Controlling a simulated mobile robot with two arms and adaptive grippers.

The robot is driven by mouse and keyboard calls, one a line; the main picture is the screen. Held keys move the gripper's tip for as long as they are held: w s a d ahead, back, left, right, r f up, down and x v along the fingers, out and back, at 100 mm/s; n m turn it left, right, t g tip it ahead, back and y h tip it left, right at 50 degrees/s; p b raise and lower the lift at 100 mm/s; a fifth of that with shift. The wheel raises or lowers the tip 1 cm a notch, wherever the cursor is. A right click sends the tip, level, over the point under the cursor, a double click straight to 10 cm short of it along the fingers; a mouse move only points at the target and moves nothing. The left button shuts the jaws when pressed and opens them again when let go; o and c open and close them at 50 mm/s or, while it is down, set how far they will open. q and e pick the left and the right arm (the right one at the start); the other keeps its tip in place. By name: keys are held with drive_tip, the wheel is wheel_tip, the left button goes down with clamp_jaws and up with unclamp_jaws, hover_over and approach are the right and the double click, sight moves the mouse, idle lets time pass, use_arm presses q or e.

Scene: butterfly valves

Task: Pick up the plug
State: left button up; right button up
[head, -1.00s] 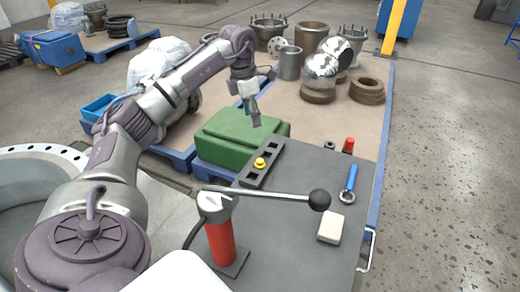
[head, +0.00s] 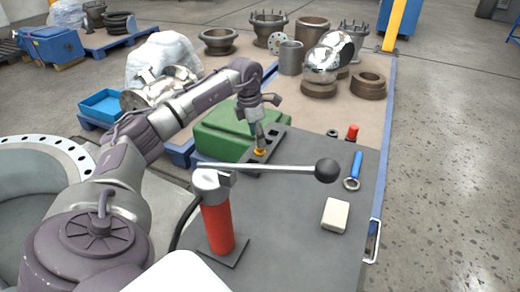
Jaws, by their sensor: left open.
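The yellow plug (head: 259,153) sits in the dark block with square holes (head: 278,134), at the near edge of the green box. My left gripper (head: 259,146) points down right over the plug, its open fingers at or just above the plug's top. I cannot tell whether they touch it. The gripper partly hides the plug and the block. My right gripper is not in view.
A red hand pump (head: 217,228) with a long lever ending in a black knob (head: 327,170) stands just in front. A blue-handled wrench (head: 355,165), a white block (head: 335,214) and a red-topped piece (head: 352,131) lie to the right. The green box (head: 215,132) is behind.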

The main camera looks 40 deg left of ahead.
sight(260, 151)
use_arm(q)
drive_tip(key=f, duration=0.4)
drive_tip(key=shift+w+d+f, duration=0.15)
drive_tip(key=shift+w, duration=0.25)
drive_tip(key=c, duration=0.9)
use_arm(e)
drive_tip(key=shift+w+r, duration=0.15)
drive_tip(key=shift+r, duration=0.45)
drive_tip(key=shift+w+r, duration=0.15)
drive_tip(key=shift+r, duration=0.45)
